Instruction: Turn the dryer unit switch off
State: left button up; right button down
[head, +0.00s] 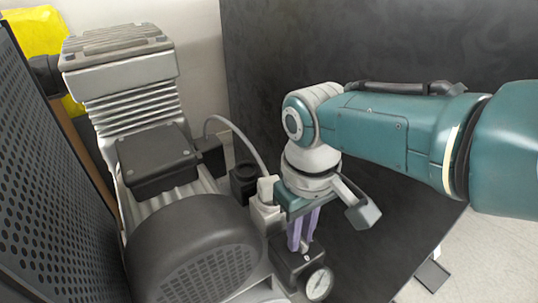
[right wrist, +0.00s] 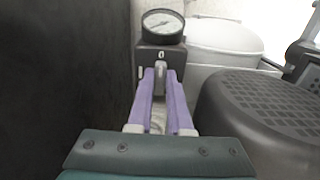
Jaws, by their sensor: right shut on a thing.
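The dryer unit switch is on a dark switch box (right wrist: 176,56) with a white "0" mark on its face, below a round pressure gauge (right wrist: 162,24). In the head view the box (head: 285,268) and the gauge (head: 319,283) sit low, right of the compressor motor. My right gripper (head: 302,245) points down at the box with its purple fingers close together. In the right wrist view the fingertips (right wrist: 160,72) are at the box face just below the "0", shut on the switch. The fingers mostly hide the switch, so its setting cannot be told. My left gripper is not in view.
A ribbed grey compressor (head: 130,90) with a dark round motor cover (head: 195,250) stands left of my right gripper. A grey hose (head: 240,135) runs close by. A perforated dark panel (head: 50,170) is at the left, and a dark wall (head: 290,45) is behind.

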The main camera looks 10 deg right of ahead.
jog(key=c, duration=0.8)
grip_release()
jog(key=shift+c, duration=0.2)
notch_tip(320, 180, up, 10)
jog(key=p, duration=0.9)
